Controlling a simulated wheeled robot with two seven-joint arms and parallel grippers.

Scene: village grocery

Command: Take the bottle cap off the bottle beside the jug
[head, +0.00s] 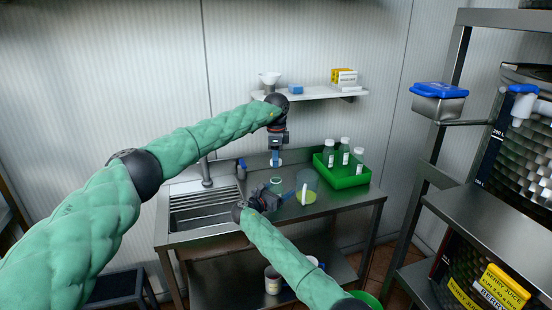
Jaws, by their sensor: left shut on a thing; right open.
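My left gripper (275,158) points down above the worktop and is shut on a small pale thing at its fingertips, which looks like the bottle cap (276,164). Below it stands a clear greenish container (276,184), seemingly the bottle, with an open-looking top and a gap under the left fingertips. The clear jug (308,186) stands to its right, with yellow-green liquid in the bottom. My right gripper (287,196) is low, in front of the bottle and left of the jug, open. It hides the bottle's lower part.
A green crate (345,180) with several white-capped bottles stands at the back right of the worktop. The sink (205,212) and tap (206,172) are on the left. A dark bottle (241,168) stands behind. A wall shelf (318,94) hangs above.

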